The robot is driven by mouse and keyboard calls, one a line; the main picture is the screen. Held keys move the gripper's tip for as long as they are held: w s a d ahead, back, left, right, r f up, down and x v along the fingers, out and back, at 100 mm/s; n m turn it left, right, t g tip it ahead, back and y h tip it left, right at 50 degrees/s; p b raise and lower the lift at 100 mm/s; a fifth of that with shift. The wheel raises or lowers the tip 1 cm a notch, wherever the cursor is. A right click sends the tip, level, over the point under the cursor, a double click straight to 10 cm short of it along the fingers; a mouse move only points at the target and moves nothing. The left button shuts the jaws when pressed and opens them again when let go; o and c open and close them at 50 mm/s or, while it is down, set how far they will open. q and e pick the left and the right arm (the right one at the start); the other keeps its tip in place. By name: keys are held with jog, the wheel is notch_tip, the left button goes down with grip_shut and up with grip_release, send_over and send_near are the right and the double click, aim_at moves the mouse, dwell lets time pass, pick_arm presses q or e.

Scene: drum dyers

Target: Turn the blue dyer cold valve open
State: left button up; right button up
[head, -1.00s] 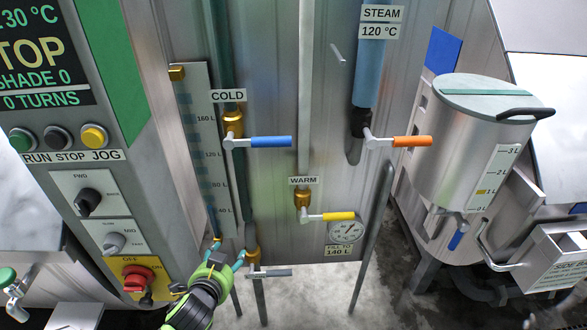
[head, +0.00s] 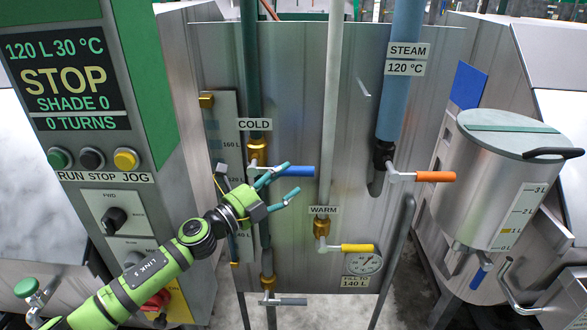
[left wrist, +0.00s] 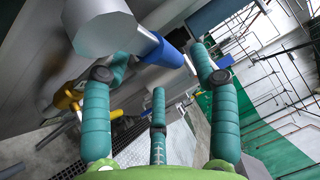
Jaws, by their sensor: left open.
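The cold valve has a brass body (head: 257,150) on the green pipe under the COLD label (head: 255,124). Its blue lever (head: 303,171) points right, across the pipe, roughly level. My left gripper (head: 285,185) is at this lever, its teal fingers open near the lever's left part. In the left wrist view the blue lever (left wrist: 166,54) lies between the spread fingers (left wrist: 165,75), with its pale hub (left wrist: 98,24) at upper left. I cannot tell whether any finger touches it. My right gripper is not in view.
The yellow warm lever (head: 357,248) and a dial gauge (head: 363,263) are below right. The orange steam lever (head: 435,177) is further right.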

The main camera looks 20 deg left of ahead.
aim_at(293, 173)
pick_arm(q)
jog(key=shift+p+x, duration=0.4)
jog(key=shift+x, duration=1.6)
grip_shut()
jog(key=shift+f, duration=0.1)
